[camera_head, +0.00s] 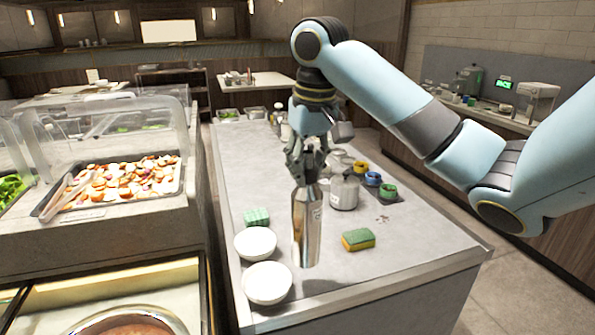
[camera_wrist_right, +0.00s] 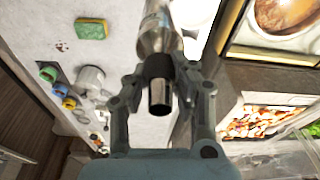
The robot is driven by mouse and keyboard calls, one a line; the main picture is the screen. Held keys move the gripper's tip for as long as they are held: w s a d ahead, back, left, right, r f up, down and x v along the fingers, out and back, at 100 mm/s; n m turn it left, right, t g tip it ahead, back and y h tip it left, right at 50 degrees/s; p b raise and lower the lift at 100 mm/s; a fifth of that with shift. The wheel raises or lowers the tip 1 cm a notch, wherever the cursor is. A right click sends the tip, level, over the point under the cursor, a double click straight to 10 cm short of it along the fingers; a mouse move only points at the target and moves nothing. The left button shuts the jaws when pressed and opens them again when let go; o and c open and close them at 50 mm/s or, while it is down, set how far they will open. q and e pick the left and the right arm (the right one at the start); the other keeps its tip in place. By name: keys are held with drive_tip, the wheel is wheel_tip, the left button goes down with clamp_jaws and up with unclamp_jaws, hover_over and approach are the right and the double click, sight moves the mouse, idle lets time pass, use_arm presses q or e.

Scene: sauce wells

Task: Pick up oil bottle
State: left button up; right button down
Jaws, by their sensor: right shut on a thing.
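A shiny metal bottle with a small label, which I take as the oil bottle (camera_head: 307,230), hangs upright below my right gripper (camera_head: 305,168) in the head view. The gripper's fingers are shut around its dark upper neck. In the right wrist view the bottle (camera_wrist_right: 155,35) shows between the fingers of the right gripper (camera_wrist_right: 160,80), with its open mouth toward the camera. The bottle's base appears near the counter's front part; I cannot tell how far it is above the surface. My left gripper is not in view.
On the grey counter (camera_head: 410,245) are two white bowls (camera_head: 267,283), a green patterned block (camera_head: 257,217), a sponge (camera_head: 358,239), a metal pot (camera_head: 344,192) and small coloured jars (camera_head: 388,192). A food tray (camera_head: 105,212) under a clear guard stands at the left.

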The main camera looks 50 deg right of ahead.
drive_tip(key=shift+s+a+r, duration=0.2)
drive_tip(key=shift+s+r, duration=0.35)
drive_tip(key=shift+s, duration=0.35)
drive_tip(key=shift+s+a+r, duration=0.2)
drive_tip(key=shift+s+r, duration=0.35)
drive_tip(key=shift+s, duration=0.3)
